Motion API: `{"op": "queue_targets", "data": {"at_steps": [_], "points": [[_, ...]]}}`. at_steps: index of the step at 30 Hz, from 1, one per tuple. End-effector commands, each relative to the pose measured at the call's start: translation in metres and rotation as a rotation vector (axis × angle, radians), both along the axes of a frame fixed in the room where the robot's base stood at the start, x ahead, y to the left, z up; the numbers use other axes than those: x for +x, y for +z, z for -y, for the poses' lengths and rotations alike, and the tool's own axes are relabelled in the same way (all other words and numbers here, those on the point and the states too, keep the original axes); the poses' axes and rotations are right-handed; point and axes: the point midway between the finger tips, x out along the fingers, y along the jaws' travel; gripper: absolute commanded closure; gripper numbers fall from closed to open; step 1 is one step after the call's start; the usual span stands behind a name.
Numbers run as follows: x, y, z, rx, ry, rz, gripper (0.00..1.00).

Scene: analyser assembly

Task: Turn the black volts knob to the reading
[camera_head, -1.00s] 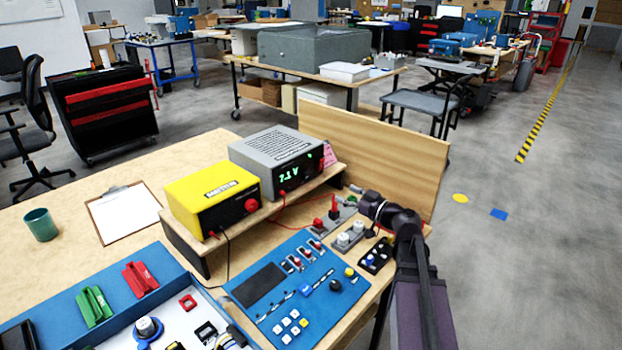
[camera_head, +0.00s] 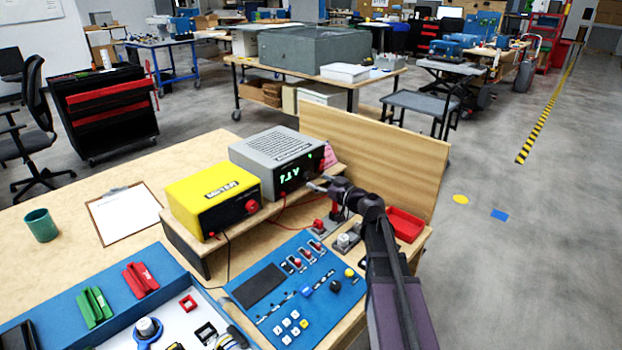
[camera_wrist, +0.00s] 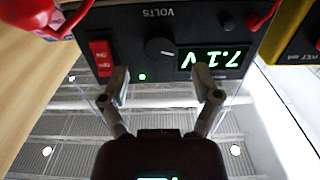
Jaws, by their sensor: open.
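The grey power supply (camera_head: 283,155) stands on the raised shelf at the back of the bench. In the wrist view, which shows it upside down, its black front panel carries the black volts knob (camera_wrist: 159,47) under the VOLTS label, with a pale pointer line. The green display (camera_wrist: 213,60) beside the knob reads 7.1 V. My gripper (camera_wrist: 163,80) is open and empty in front of the panel. Its two fingers are spread to either side of the knob, apart from it. In the head view my gripper (camera_head: 318,184) faces the supply; the knob is not clear there.
A red rocker switch (camera_wrist: 102,58) and red plugs with leads flank the knob. The yellow supply (camera_head: 212,196) sits left of the grey one. A blue control panel (camera_head: 297,290) and red tray (camera_head: 404,224) lie below; a wooden board (camera_head: 370,160) stands behind.

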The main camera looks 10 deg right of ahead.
Motion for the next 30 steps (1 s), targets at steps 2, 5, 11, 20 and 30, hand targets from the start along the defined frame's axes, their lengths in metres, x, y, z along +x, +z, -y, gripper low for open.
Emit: {"op": "queue_targets", "data": {"at_steps": [2,5,11,20,30], "points": [[0.010,0.000,-0.007,0.000,0.001,0.000,0.20],[0.018,0.000,-0.012,0.000,0.001,0.000,0.20],[0.025,0.000,-0.018,0.000,-0.001,0.000,0.20],[0.026,0.000,-0.018,0.000,-0.001,0.000,0.20],[0.026,0.000,-0.018,0.000,-0.001,0.000,1.00]]}}
